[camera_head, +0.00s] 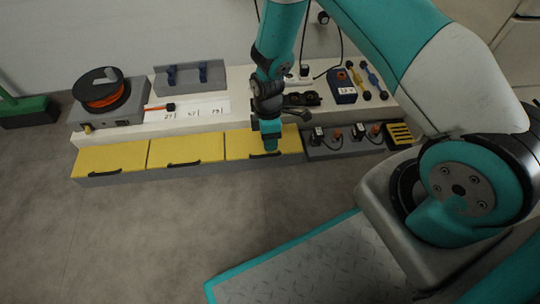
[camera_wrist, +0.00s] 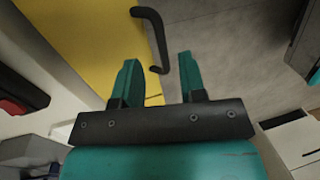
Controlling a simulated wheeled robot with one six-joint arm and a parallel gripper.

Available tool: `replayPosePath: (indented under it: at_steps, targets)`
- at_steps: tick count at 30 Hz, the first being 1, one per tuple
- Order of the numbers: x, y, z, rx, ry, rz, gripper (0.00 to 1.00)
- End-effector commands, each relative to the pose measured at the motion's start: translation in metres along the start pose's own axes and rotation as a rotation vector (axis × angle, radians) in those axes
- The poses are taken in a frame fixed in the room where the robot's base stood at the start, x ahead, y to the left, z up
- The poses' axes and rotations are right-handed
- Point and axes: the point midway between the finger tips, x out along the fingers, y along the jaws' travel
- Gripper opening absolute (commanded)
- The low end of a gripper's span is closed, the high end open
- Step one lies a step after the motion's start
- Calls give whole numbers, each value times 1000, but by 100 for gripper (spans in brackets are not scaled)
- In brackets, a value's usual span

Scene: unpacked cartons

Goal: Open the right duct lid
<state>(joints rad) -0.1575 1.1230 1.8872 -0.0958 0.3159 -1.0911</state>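The right duct lid (camera_head: 245,145) is the rightmost of three yellow lids on a low grey duct, and it lies closed. Its black bar handle (camera_head: 265,155) is on the front edge. My gripper (camera_head: 270,140) is above this lid, close to the handle. In the wrist view the two teal fingers of my gripper (camera_wrist: 157,82) stand apart with nothing between them. The handle (camera_wrist: 152,35) lies just beyond the fingertips, its near end roughly in line with the gap. The yellow lid (camera_wrist: 90,40) fills the upper left there. Whether the fingers touch anything is unclear.
The middle lid (camera_head: 172,149) and left lid (camera_head: 112,159) also lie closed. A grey box with an orange reel (camera_head: 105,97), a blue box (camera_head: 342,88) and small tools stand on the white bench behind. Grey floor (camera_head: 150,225) in front is clear.

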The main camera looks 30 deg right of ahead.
Motion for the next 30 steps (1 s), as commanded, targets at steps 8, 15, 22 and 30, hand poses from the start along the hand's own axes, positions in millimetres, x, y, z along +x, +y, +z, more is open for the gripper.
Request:
replayPosePath:
  at_steps: [8, 15, 22, 30]
  targets:
    - [41, 0, 0, -1, 0, 0, 38]
    - [44, 0, 0, 0, 0, 0, 38]
    - [43, 0, 0, 0, 0, 0, 17]
    - [43, 0, 0, 0, 0, -1, 0]
